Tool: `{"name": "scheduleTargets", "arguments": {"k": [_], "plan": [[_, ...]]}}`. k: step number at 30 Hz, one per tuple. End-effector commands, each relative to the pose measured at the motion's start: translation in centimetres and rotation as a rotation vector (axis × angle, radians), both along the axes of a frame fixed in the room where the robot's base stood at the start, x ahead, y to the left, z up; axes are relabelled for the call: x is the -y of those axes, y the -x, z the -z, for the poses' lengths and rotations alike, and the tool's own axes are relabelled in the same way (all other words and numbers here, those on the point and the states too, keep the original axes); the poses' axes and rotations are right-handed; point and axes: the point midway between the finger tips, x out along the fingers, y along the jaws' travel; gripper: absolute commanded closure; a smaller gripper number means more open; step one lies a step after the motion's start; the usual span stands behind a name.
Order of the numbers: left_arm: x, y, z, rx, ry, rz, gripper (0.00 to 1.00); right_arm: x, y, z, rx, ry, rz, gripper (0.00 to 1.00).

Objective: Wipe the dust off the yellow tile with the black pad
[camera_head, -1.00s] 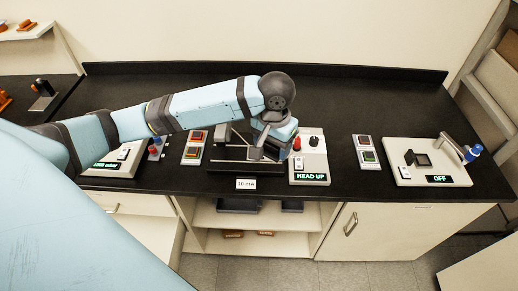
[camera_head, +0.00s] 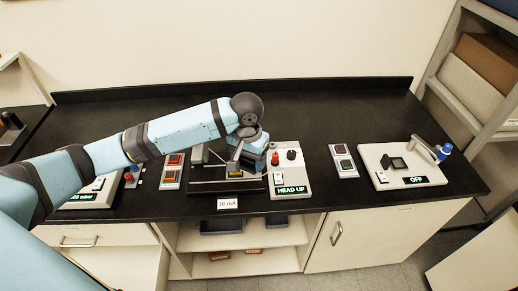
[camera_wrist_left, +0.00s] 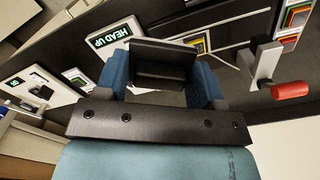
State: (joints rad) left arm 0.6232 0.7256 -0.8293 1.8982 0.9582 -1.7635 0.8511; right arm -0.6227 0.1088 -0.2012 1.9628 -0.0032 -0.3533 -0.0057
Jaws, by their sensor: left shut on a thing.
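My left gripper (camera_head: 252,160) reaches over the profiler stage in the middle of the bench. In the left wrist view the gripper (camera_wrist_left: 160,90) is shut on the black pad (camera_wrist_left: 163,58), held between its blue fingers. A yellow patch, seemingly the yellow tile (camera_head: 236,173), shows beside the gripper on the dark stage. It also shows just beyond the pad in the left wrist view (camera_wrist_left: 201,41), partly hidden by the pad. I cannot tell whether the pad touches the tile, and I cannot make out dust. My right gripper is not in view.
The HEAD UP box (camera_head: 291,172) with red and black knobs stands close right of the gripper. Holders with coloured tiles stand left (camera_head: 172,171) and right (camera_head: 343,161). A lever with a red grip (camera_wrist_left: 289,90) is near. The OFF unit (camera_head: 402,166) is far right.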

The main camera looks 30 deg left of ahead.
Motion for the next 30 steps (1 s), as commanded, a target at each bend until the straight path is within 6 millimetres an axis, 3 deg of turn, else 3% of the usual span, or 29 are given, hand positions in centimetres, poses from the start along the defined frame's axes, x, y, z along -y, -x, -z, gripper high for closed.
{"name": "scheduleTargets", "arguments": {"k": [6, 12, 20, 30], "plan": [[-5.3, -4.8, 5.9, -0.003, -0.002, -0.008, 0.8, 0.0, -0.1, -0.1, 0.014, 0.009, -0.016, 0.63], [-9.0, -7.0, 9.1, 0.006, -0.008, -0.003, 0.8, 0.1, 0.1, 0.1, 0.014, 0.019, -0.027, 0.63], [-10.2, -7.6, 10.7, 0.011, -0.011, 0.001, 0.8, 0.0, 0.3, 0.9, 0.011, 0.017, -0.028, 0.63], [-10.2, -7.6, 13.2, 0.012, -0.013, 0.001, 0.8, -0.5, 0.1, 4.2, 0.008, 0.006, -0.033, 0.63]]}}
